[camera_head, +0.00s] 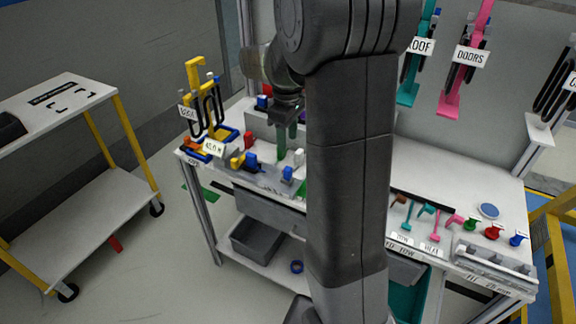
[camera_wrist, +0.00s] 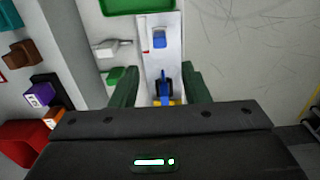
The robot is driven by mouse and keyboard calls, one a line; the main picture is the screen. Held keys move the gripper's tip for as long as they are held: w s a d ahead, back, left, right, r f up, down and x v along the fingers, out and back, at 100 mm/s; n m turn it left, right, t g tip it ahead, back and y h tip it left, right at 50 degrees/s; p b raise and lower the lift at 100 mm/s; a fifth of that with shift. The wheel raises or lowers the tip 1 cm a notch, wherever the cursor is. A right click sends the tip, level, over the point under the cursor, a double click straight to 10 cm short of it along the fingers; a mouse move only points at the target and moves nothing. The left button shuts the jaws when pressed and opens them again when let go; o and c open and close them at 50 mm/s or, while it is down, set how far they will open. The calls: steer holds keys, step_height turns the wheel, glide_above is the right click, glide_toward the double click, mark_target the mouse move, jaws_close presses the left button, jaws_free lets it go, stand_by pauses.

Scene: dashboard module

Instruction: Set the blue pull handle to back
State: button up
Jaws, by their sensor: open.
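My gripper (camera_head: 287,128) hangs over the left part of the workbench with its green fingers pointing down. In the wrist view the fingers (camera_wrist: 161,88) are spread apart. Between them, farther down, is an upright blue handle (camera_wrist: 164,84) with dark and yellow parts at its base; the fingers do not appear to touch it. A second blue piece (camera_wrist: 159,39) sits on the same white strip, beyond the fingertips. In the head view a blue piece (camera_head: 287,173) stands on a pale block below the gripper. I cannot tell for certain which blue piece is the pull handle.
A blue-and-yellow piece (camera_head: 250,161) and a red piece (camera_head: 249,141) stand left of the gripper. A yellow stand (camera_head: 195,75) with dark loops rises at the left bench end. Green, red and blue knobs (camera_head: 517,239) line the right side. My arm hides the bench's middle.

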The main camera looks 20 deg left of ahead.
mark_target(287, 168)
step_height(287, 168, down, 12)
steer(key=shift+f, duration=0.15)
stand_by(0.3)
jaws_close()
